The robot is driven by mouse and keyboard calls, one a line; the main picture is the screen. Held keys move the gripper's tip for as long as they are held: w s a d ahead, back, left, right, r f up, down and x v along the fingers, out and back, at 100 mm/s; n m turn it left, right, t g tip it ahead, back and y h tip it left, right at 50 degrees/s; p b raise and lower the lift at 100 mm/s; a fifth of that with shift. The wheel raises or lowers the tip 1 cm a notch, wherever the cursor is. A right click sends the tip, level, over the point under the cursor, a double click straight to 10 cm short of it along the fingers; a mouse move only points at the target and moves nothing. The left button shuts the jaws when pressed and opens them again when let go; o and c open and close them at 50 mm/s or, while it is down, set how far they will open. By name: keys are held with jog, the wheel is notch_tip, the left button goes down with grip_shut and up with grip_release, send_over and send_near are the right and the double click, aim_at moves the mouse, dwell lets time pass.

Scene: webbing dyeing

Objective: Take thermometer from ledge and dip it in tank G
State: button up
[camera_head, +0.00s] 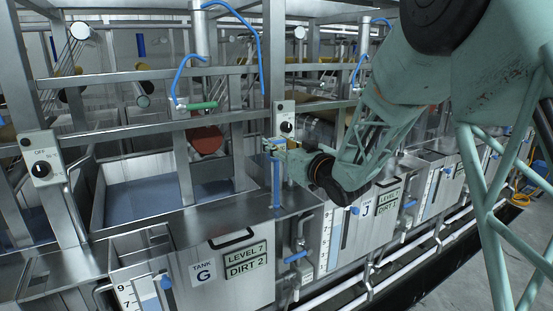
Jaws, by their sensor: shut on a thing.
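My gripper (276,146) is in the middle of the view, at the end of my green arm reaching in from the right. It is shut on the blue thermometer (276,184), a thin upright stick hanging below the fingers. The thermometer's lower end appears over the metal ledge (250,218) between tanks; I cannot tell whether it touches. Tank G (235,285) is at lower left, with a "TANK G" label and plates reading "LEVEL 7" and "DIRT 2". Blue liquid (150,200) shows in the open basin behind its front, left of my gripper.
Steel posts and crossbars (150,134) stand around the basin. A control box with a knob (285,122) is just behind my gripper. Another control box (41,170) is at far left. Tank J (367,215) lies to the right. A blue hose (178,80) hangs above.

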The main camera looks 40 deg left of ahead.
notch_tip(320, 180, up, 8)
jog(key=shift+r+p, duration=0.25)
jog(key=shift+p, duration=0.35)
dwell(0.4)
jog(key=w+d+f+m+t+h, duration=0.25)
jog(key=w+d+f, duration=0.4)
jog(key=d, duration=0.65)
jog(key=w+d+f+m+t+h, duration=0.2)
jog(key=w+d+f+t, duration=0.1)
jog(key=w+d, duration=0.9)
jog(key=w+d+f+m+t+h, duration=0.2)
jog(key=w+d+f+t, duration=0.3)
jog(key=d, duration=1)
jog(key=d+f+m+h, duration=0.2)
jog(key=d+f+h, duration=0.1)
jog(key=d, duration=1.2)
jog(key=d+f+m+h, duration=0.3)
jog(key=d+f+h, duration=0.1)
jog(key=d, duration=1.2)
jog(key=d+f+m+t+h, duration=0.1)
jog(key=d+f+m+h, duration=0.1)
jog(key=d, duration=1.3)
jog(key=shift+w+d+f+h, duration=0.4)
jog(key=shift+f+h, duration=0.25)
jog(key=shift+f, duration=0.2)
jog(key=shift+a, duration=0.1)
